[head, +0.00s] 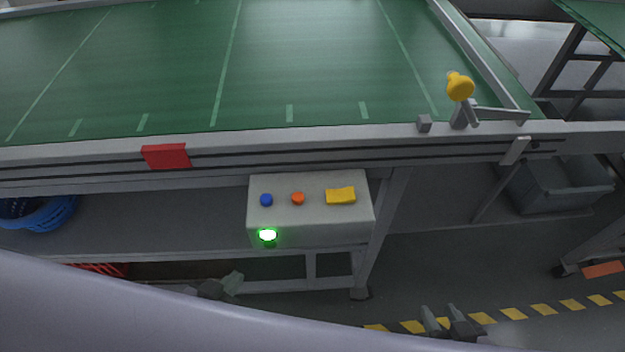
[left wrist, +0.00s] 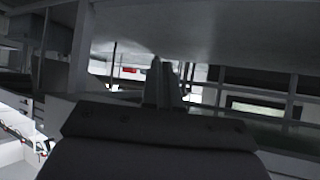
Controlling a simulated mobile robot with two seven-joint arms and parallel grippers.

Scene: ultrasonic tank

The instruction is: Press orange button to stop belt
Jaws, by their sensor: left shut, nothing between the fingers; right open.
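The orange button (head: 298,198) is on the top face of a pale grey control box (head: 310,226) fixed at the near side of the conveyor. A blue button (head: 266,200) is left of it and a yellow piece (head: 340,195) is right of it. A green light (head: 267,235) glows on the box front. The green belt (head: 290,60) lies behind. My left gripper (head: 230,284) is shut and empty, below and left of the box in the picture, apart from the button. Its fingers show in the left wrist view (left wrist: 165,82). My right gripper (head: 446,314) is open and empty at the bottom right.
A metal rail (head: 90,159) with a red plate (head: 166,156) runs above the box. A yellow knob (head: 460,87) stands on the rail's right. A blue basket (head: 45,215) is at left, a grey bin (head: 560,185) at right. Floor right of the box is open.

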